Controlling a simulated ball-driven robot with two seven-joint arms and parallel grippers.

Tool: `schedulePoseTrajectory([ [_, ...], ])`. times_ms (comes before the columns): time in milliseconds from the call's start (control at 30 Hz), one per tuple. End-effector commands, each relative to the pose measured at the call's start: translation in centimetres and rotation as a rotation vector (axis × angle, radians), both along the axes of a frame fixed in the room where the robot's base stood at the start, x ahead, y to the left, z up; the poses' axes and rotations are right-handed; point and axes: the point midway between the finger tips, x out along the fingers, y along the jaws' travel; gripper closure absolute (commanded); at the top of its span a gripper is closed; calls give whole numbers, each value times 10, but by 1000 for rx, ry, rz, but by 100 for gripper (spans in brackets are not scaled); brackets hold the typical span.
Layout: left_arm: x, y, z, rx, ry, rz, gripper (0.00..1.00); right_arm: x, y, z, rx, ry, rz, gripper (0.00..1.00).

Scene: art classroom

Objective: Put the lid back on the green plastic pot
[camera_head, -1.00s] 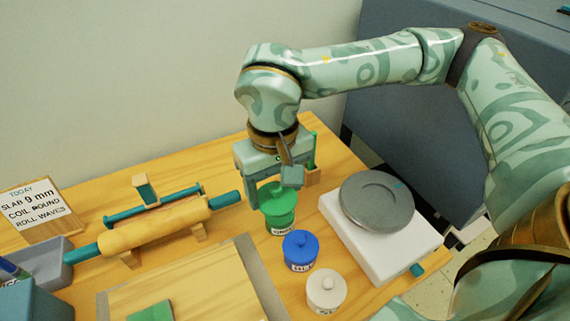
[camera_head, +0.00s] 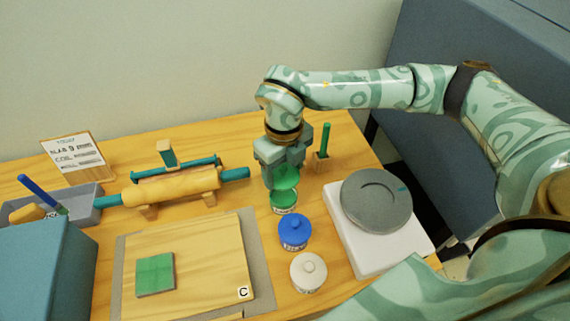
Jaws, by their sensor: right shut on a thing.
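The green plastic pot (camera_head: 284,202) stands near the back of the table, with a pale label on its front. The green lid (camera_head: 287,177) is directly above the pot's mouth, between the fingers of my right gripper (camera_head: 284,178). The gripper points down and is shut on the lid. The fingers hide part of the lid, so I cannot tell whether it sits flush on the rim or slightly above it. My left gripper is not in view.
A blue lidded pot (camera_head: 295,233) and a white lidded pot (camera_head: 308,272) stand in front. A white scale with a grey round plate (camera_head: 377,201) is at right. A small holder (camera_head: 322,162) stands behind. A rolling pin (camera_head: 171,188) and board (camera_head: 215,262) lie left.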

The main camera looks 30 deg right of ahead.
Motion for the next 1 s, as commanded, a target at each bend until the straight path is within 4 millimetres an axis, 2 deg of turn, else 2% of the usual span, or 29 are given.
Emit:
schedulePoseTrajectory([
  [267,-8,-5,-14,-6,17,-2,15,0,0,-17,0,2,-18,56],
  [533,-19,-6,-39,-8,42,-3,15,0,0,-48,0,5,-16,56],
  [800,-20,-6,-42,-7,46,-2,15,0,0,-64,-1,1,-16,56],
  [1000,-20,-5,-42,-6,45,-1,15,0,0,-64,-1,0,-16,56],
])
